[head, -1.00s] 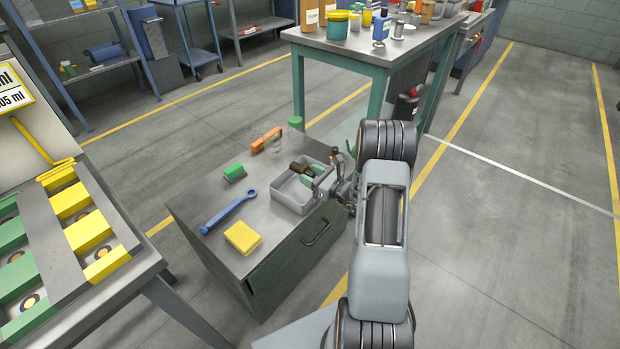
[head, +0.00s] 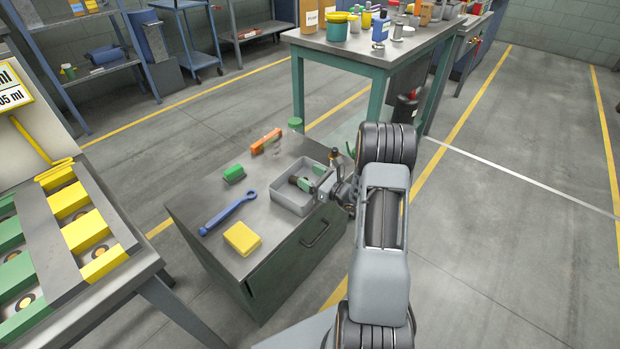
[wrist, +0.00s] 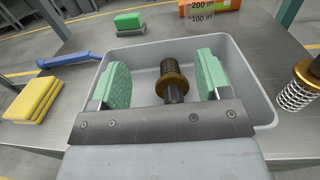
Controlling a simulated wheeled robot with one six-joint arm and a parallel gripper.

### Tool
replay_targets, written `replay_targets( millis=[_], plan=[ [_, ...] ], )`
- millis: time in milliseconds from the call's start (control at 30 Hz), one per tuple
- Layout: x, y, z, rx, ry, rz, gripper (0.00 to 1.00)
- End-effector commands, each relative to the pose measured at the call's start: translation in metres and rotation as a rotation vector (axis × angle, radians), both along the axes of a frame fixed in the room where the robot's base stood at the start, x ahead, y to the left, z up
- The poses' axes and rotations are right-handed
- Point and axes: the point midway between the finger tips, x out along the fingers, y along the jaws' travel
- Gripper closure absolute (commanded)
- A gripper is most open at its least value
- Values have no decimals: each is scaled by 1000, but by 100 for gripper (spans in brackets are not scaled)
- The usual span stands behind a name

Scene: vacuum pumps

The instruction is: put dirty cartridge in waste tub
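The waste tub (head: 277,196) is a grey open box on the metal cabinet top; its wall also shows in the wrist view (wrist: 245,75). The dirty cartridge (wrist: 172,80), dark and ribbed with a brass collar, is inside the tub's outline, between my fingers. My gripper (wrist: 163,82) has two green-padded fingers spread wide, with a visible gap on each side of the cartridge. In the head view my gripper (head: 310,182) reaches over the tub from the right and partly hides its inside.
A yellow sponge (head: 242,238), a blue wrench (head: 228,215), a green block (head: 234,174) and an orange object (head: 266,141) lie on the cabinet top (head: 205,250).

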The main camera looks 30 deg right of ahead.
Motion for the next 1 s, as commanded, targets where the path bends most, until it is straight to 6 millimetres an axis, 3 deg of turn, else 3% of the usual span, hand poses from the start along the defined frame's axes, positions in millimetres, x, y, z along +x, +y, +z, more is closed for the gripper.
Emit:
replay_targets(
  millis=[33, 233, 467, 1000],
  plan=[
    [-3, 1, -11, -6, 23, 0, 25],
    [-4, 2, -12, -5, 24, 1, 25],
    [-5, 1, 6, -5, 26, 1, 25],
    [-91, -48, 6, -1, 15, -2, 25]
  ],
)
